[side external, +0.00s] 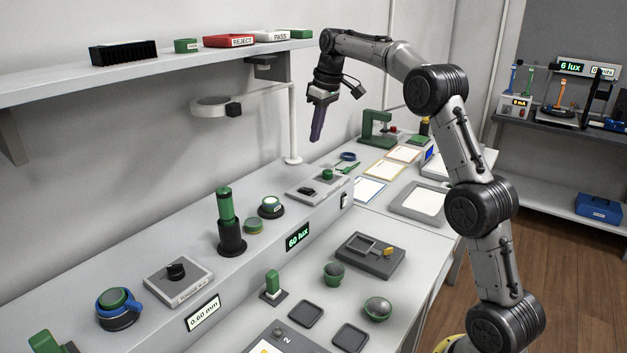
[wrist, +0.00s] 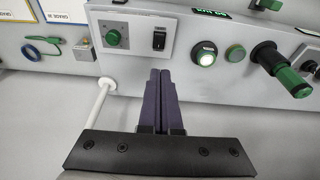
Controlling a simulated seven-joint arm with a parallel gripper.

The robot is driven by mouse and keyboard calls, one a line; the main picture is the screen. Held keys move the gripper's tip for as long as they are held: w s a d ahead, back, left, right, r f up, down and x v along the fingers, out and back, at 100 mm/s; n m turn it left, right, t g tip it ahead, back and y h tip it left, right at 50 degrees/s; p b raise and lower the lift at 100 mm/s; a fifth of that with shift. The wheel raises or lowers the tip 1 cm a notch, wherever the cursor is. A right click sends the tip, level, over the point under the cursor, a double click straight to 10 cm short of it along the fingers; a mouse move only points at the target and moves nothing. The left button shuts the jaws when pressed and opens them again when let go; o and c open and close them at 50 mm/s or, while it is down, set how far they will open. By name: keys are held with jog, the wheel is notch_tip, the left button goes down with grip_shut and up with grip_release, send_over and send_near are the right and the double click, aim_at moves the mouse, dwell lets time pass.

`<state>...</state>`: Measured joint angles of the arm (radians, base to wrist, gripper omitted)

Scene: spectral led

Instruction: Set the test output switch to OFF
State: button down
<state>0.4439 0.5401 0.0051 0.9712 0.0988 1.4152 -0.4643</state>
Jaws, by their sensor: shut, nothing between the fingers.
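A grey control box (side external: 318,186) with a green knob (side external: 327,174) and a black switch (side external: 306,191) sits on the raised ledge beside the white lamp post. In the wrist view the same box (wrist: 137,24) shows the black rocker switch (wrist: 159,40) right of the green knob (wrist: 117,37). Its labels are too small to read, so I cannot tell which side is OFF. My gripper (side external: 316,138) hangs above the ledge, clear of the box. In the wrist view its purple fingers (wrist: 160,72) are together and empty, with their tips just below the switch in the picture.
The white lamp post (side external: 292,125) with a ring arm (side external: 215,106) stands close to my gripper. A wall shelf (side external: 140,67) with labelled bins is to the left. A green-and-black cylinder (side external: 229,222), a round button (side external: 270,206) and a box with a black knob (side external: 178,278) stand along the ledge.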

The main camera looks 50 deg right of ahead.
aim_at(312, 189)
jog(key=x, duration=0.4)
jog(key=s+x, duration=0.1)
jog(key=x, duration=0.8)
jog(key=shift+s+d+f, duration=0.25)
jog(key=shift+d+f, duration=0.1)
jog(key=shift+f, duration=0.5)
jog(key=shift+s, duration=0.1)
